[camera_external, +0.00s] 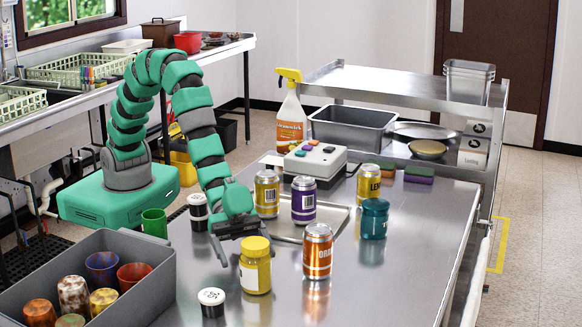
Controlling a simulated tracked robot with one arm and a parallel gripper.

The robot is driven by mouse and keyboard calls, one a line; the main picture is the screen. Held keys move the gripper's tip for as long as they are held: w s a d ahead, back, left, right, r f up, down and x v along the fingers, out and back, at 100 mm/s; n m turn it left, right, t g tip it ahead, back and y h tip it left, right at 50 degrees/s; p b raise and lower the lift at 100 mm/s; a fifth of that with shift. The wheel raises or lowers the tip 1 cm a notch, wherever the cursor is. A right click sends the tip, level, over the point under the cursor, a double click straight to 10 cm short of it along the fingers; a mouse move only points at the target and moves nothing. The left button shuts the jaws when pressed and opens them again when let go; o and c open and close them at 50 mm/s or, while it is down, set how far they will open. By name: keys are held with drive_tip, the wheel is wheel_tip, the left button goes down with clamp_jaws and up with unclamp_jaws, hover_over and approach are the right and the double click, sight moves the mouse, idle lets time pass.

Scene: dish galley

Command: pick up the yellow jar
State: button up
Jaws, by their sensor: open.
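The yellow jar (255,270) with its yellow lid stands upright on the steel table (400,275), near the front. My gripper (243,246) is open and low, right at the jar's upper part. One finger shows to the left of the jar and the other reaches behind its lid. I cannot tell whether either finger touches the jar. The gripper holds nothing that I can see.
A small white-lidded jar (211,302) stands front left of the yellow jar. An orange can (317,251) stands to its right, and a purple can (303,200) behind. A teal jar (374,219) stands farther right. A grey bin (150,290) with several cups is left.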

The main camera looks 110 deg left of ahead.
sight(263, 282)
drive_tip(key=shift+w+r+x, duration=0.1)
drive_tip(key=shift+x, duration=1.3)
drive_tip(key=shift+w+r+x, duration=0.15)
drive_tip(key=shift+x, duration=1.25)
drive_tip(key=shift+a, duration=0.2)
drive_tip(key=shift+c, duration=0.2)
drive_tip(key=c, duration=1.3)
drive_tip(key=shift+r, duration=0.1)
